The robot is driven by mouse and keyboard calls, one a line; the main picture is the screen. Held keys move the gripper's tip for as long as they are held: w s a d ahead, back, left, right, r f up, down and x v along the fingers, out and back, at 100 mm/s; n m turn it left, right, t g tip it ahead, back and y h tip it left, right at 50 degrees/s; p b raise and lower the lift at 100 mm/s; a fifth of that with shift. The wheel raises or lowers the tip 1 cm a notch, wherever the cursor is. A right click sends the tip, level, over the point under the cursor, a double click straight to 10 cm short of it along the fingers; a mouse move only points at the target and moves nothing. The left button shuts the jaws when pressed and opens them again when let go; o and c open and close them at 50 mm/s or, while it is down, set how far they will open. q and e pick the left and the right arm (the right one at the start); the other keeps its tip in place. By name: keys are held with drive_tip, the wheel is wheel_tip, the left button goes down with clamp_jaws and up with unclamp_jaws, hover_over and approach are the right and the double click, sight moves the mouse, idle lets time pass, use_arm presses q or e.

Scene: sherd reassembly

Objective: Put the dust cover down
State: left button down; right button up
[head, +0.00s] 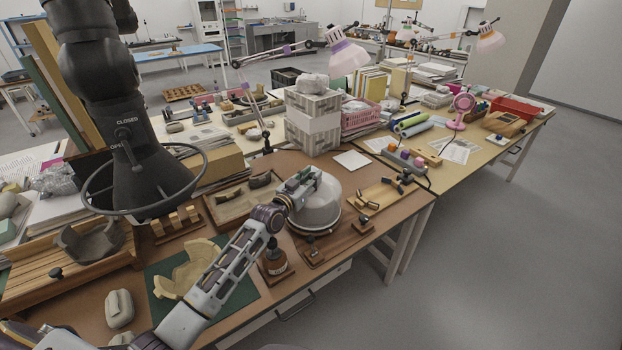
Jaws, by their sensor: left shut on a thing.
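The dust cover (324,212) is a clear, pale dome near the right end of the brown table (372,232). My left arm reaches in from the lower left. My left gripper (303,184) is shut on the top of the dome, which looks upright. The gripper and wrist hide part of its top and left side. A dark rim shows under the dome; I cannot tell whether it rests on a base or hangs just above one. My right gripper is not in view.
A small bottle on a wooden block (275,262) stands left of the dome. A wooden board with tools (378,200) lies to its right. Tan sherds (185,268) lie on a green mat.

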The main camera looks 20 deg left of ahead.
use_arm(q)
drive_tip(key=shift+f, duration=0.55)
drive_tip(key=c, duration=1.1)
unclamp_jaws()
drive_tip(key=shift+r, duration=0.1)
drive_tip(key=shift+r, duration=0.45)
drive_tip(key=shift+s, duration=0.15)
drive_tip(key=shift+v, duration=5.8)
